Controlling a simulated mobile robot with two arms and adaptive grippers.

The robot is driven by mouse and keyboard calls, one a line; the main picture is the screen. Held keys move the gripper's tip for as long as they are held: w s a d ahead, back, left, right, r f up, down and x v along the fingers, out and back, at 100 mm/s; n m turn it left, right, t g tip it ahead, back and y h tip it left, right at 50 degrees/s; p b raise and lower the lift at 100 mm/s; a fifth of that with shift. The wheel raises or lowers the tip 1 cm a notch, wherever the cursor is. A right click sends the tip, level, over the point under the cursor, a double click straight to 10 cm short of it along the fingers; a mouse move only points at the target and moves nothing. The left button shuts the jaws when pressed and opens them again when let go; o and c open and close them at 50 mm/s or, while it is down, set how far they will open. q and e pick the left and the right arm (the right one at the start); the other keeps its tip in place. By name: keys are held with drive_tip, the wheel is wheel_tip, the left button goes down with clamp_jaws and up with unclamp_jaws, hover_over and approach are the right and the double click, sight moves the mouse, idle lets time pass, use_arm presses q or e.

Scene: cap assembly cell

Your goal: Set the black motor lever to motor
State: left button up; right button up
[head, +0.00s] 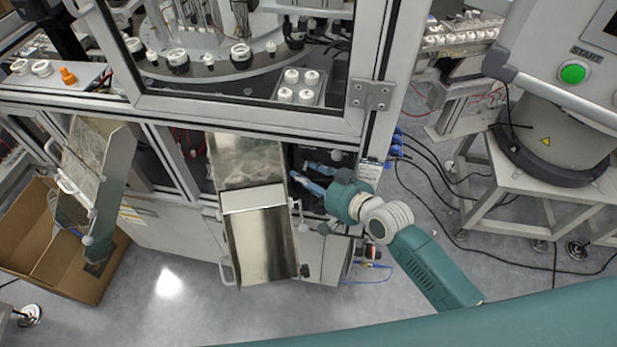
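My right gripper (301,172) reaches into a dark opening in the front of the machine cabinet, just right of the central metal chute. Its blue fingers point left into the opening. The teal and white arm behind it comes from the lower right. The two fingers look slightly apart, but their tips are small and in shadow, so I cannot tell whether they hold anything. I cannot make out the black motor lever; the dark interior and the gripper may hide it. My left gripper is not in view.
The metal chute (262,245) stands close left of my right gripper. The cabinet's door frame (250,113) runs above the opening. A second chute (90,175) and a cardboard box (45,245) are at left. Cables (440,175) lie right of the cabinet, near a stand with a green START button (573,73).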

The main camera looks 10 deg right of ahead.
drive_tip(key=v, duration=1.2)
drive_tip(key=shift+f, duration=0.1)
